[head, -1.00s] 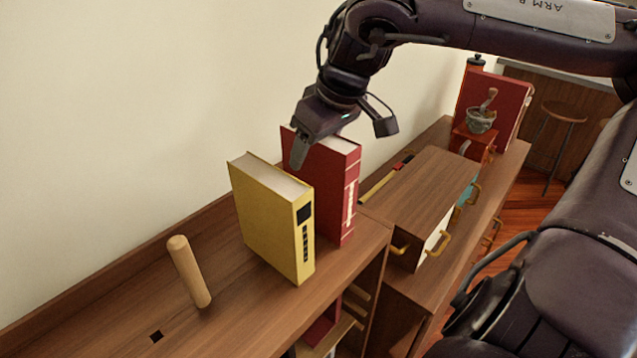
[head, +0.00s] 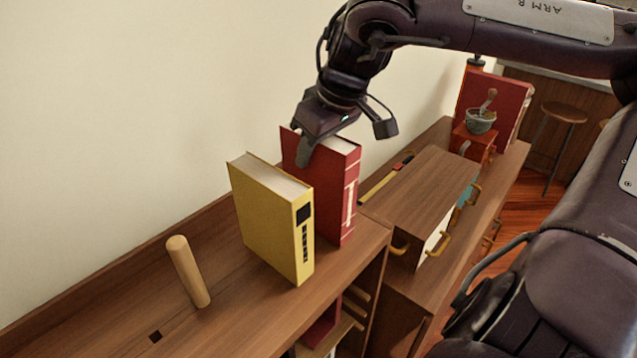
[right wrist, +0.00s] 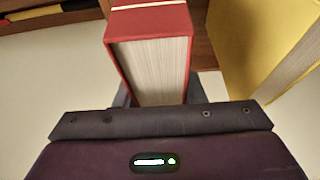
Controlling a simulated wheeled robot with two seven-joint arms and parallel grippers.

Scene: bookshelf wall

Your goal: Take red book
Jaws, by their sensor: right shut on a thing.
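The red book (head: 338,195) stands upright on the shelf top, just behind and to the right of the yellow book (head: 277,222). My right gripper (head: 308,152) comes down from above and is shut on the top of the red book. One finger shows on the side facing the yellow book; the other is hidden behind the red book. In the right wrist view the red book (right wrist: 150,45) sits between the fingers, its pages facing the camera, with the yellow book (right wrist: 265,40) to the right. My left gripper is not in view.
A wooden peg (head: 189,272) stands at the left of the shelf top (head: 110,312). A small drawer cabinet (head: 425,195) is right of the books. Further back are a mortar and pestle (head: 481,118) and another red upright item (head: 505,98). The wall rises close behind.

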